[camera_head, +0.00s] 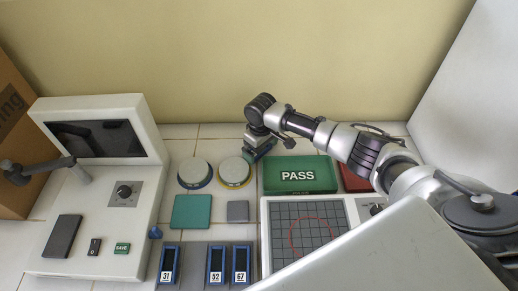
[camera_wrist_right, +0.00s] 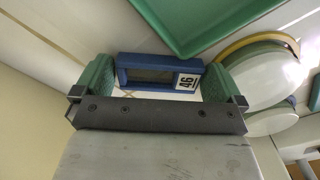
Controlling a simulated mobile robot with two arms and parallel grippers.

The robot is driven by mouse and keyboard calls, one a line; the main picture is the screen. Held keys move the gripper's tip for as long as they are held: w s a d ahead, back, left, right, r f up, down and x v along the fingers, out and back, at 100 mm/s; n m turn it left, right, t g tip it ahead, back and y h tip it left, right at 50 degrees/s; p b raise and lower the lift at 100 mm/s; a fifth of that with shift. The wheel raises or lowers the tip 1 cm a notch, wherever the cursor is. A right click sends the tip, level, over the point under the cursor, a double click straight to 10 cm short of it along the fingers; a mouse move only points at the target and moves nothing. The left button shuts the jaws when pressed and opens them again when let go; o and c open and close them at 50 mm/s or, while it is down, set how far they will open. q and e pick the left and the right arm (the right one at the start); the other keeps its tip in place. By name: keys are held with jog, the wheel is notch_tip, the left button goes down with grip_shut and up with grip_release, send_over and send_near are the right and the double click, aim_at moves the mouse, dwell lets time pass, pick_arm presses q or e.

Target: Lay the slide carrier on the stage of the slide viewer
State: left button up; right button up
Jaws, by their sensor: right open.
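The blue slide carrier marked 46 (camera_wrist_right: 150,72) lies on the white surface in the right wrist view. My right gripper (camera_wrist_right: 166,80) is open, its green fingers on either side of the carrier; I cannot tell whether they touch it. In the head view, my right gripper (camera_head: 260,150) is low near the back wall and mostly hides this carrier. The slide viewer (camera_head: 150,130) stands at the left with a dark screen, a knob and a SAVE button. A dark flat plate (camera_head: 62,236), possibly its stage, shows at its front left. My left gripper is not in view.
Carriers marked 31 (camera_head: 168,264), 52 (camera_head: 215,264) and 67 (camera_head: 240,264) stand at the front. Two round dishes (camera_head: 195,173) (camera_head: 235,173) and a green PASS tray (camera_head: 318,188) lie close to my right gripper. A gridded panel (camera_head: 280,258) is at the front right.

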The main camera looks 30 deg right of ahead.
jog(key=shift+f, duration=0.15)
jog(key=c, duration=0.6)
jog(key=shift+c, duration=0.2)
jog(key=shift+r, duration=0.35)
notch_tip(320, 180, up, 4)
jog(key=shift+d+f+b, duration=0.15)
jog(key=shift+f+b, duration=0.05)
jog(key=shift+b, duration=0.25)
jog(key=s+d+r+b, duration=0.1)
jog(key=s+d+r, duration=0.6)
jog(key=s+d, duration=0.1)
jog(key=s+a+r+m, duration=0.1)
jog(key=s+a+m, duration=0.1)
jog(key=s+a, duration=0.3)
jog(key=s+a+r+m, duration=0.1)
jog(key=s+a, duration=0.4)
jog(key=a, duration=0.6)
jog(key=shift+s+a+r+m, duration=0.15)
jog(key=shift+s+r+m, duration=0.1)
jog(key=shift+r+m, duration=0.25)
